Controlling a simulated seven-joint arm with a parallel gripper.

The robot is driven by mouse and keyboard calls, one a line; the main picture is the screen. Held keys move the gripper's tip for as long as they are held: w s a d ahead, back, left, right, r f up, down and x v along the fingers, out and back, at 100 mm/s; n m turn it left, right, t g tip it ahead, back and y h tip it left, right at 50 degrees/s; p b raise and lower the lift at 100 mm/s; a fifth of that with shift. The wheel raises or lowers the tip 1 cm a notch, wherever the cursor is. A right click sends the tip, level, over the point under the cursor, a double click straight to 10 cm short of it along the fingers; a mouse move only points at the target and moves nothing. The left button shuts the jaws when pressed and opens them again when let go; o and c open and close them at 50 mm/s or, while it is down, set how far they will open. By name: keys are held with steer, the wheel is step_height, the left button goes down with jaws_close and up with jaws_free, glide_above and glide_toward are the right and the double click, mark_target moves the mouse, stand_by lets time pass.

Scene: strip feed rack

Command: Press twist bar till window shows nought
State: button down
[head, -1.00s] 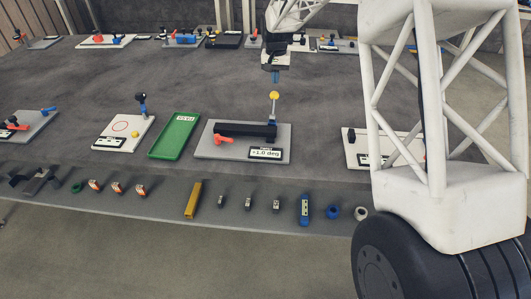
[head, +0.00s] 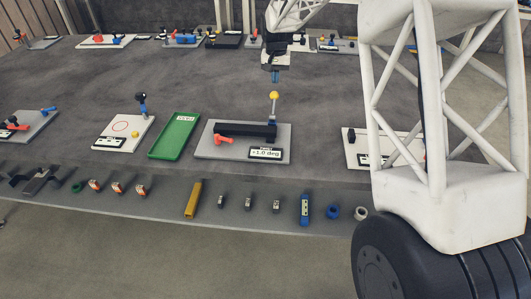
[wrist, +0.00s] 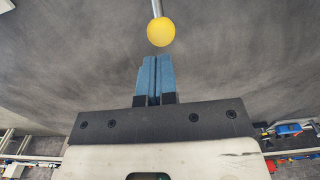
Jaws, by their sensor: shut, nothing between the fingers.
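The twist station is a grey plate (head: 206,151) with a black bar (head: 240,130) lying across it. A thin upright lever with a yellow ball (head: 274,95) rises from the bar's right end. A red handle (head: 224,140) sits in front of the bar's left part. The window (head: 265,153) on the plate reads about +1.0 deg. My gripper (head: 275,77) is above and just behind the yellow ball, pointing down, apart from it. In the wrist view its blue fingers (wrist: 155,75) are together and empty, with the yellow ball (wrist: 161,32) just beyond the tips.
A green tray (head: 153,155) and a white plate with a red circle (head: 98,146) stand to the left. Another white station (head: 355,160) is at the right, partly hidden by my body. Small parts, including a yellow block (head: 193,200) and a blue level (head: 304,208), line the front edge.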

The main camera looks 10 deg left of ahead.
mark_target(275, 94)
steer(key=shift+f, duration=0.8)
steer(key=shift+f, duration=2.85)
steer(key=shift+r, duration=4.5)
